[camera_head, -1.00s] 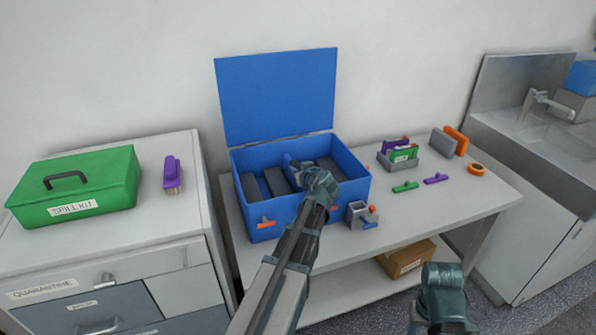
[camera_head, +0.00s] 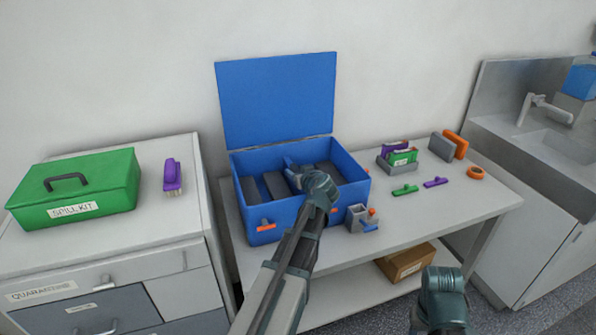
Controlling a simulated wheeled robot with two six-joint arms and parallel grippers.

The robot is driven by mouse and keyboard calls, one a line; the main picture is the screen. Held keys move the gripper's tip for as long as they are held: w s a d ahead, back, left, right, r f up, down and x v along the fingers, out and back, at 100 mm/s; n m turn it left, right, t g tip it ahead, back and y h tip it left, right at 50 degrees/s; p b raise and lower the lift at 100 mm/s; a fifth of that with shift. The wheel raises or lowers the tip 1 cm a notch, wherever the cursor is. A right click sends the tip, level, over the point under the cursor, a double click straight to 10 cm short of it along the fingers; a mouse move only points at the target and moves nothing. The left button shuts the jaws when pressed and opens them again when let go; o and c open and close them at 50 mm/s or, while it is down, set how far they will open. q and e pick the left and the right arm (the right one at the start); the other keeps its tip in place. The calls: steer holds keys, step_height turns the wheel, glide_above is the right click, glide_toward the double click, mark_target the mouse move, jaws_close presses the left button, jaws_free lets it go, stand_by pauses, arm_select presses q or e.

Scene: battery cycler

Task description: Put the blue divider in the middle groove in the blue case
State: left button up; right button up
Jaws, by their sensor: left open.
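The blue case (camera_head: 332,205) stands on the bench with its lid (camera_head: 278,98) raised. Dark grey blocks (camera_head: 251,190) stand inside it with gaps between them. My left gripper (camera_head: 291,168) reaches over the front wall into the middle of the case, and its jaws are open. I cannot make out the blue divider for sure; a small blue-grey shape at the fingertips may be its edge or part of the gripper. The wrist hides the middle groove. My right arm's end (camera_head: 443,292) is at the bottom right, away from the case; its fingers cannot be made out.
A small grey holder (camera_head: 357,217) with blue and orange pieces stands at the case's right front. A grey rack (camera_head: 385,165) of coloured pieces, loose green and purple pieces and an orange ring (camera_head: 475,172) are farther right. A green spill kit (camera_head: 80,190) is on the left cabinet.

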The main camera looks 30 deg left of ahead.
arm_select(q)
steer(key=shift+s+d+p, duration=0.2)
steer(key=shift+s+p, duration=0.3)
steer(key=p+v, duration=0.4)
steer(key=v, duration=0.7)
steer(key=shift+w+d+r+p, duration=0.15)
steer(key=shift+r+p, duration=0.15)
arm_select(e)
step_height(320, 180, up, 5)
steer(key=shift+w+r, duration=0.1)
